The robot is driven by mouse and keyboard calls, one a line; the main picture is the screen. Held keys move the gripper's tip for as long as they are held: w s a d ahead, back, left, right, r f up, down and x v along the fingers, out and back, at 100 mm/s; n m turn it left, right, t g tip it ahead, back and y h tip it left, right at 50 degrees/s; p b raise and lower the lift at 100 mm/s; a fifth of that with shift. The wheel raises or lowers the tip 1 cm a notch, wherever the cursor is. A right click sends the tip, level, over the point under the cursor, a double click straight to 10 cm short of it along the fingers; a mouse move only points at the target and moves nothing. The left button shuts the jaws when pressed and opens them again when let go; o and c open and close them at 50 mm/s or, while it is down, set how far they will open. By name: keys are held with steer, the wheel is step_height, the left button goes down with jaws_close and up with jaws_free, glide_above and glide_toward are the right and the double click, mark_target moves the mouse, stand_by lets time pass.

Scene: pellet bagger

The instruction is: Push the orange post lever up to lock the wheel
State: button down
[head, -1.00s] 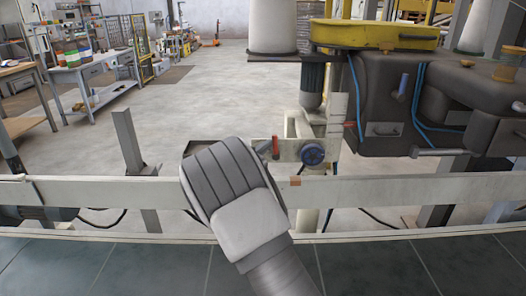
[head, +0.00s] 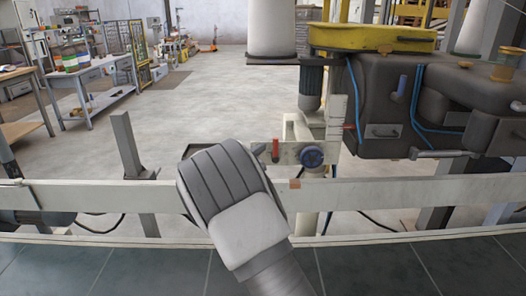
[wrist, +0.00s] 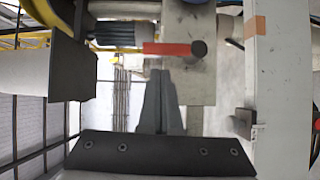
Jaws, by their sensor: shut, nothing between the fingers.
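The orange-red post lever (head: 276,149) stands upright-looking in the head view, on a pale plate just left of the blue handwheel (head: 312,156). In the wrist view the lever (wrist: 168,49) lies sideways across the upper middle, with a dark round knob at its right end. My gripper (wrist: 160,72) is shut and empty, its fingertips just below the lever in that picture. I cannot tell whether they touch it.
A pale rail (head: 400,190) runs across in front of the post. Dark machine housings (head: 390,110) with blue hoses stand to the right, under a yellow ring (head: 372,38). A workbench (head: 80,78) is at the far left, with open floor between.

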steer(key=a+p+v, duration=0.1)
steer(key=v, duration=1)
steer(key=shift+w+f+p, duration=0.2)
steer(key=shift+p, duration=0.2)
steer(key=shift+a, duration=0.15)
steer(key=s+d+r+m+g, duration=0.2)
steer(key=s+d+g, duration=0.1)
steer(key=s+d, duration=0.3)
steer(key=s+d+r+m+g+y, duration=0.1)
steer(key=s+d+m+g, duration=0.25)
steer(key=d, duration=0.45)
steer(key=s+d+r+m+g, duration=0.2)
steer(key=s+d+g, duration=0.1)
steer(key=s+d, duration=0.35)
steer(key=s+m+y, duration=0.3)
steer(key=s+y, duration=0.6)
steer(key=s, duration=1.3)
step_height(320, 180, up, 23)
steer(key=p, duration=2.1)
steer(key=shift+w+a+f+p, duration=0.2)
steer(key=shift+a+f+p, duration=0.05)
steer(key=shift+a+p, duration=0.1)
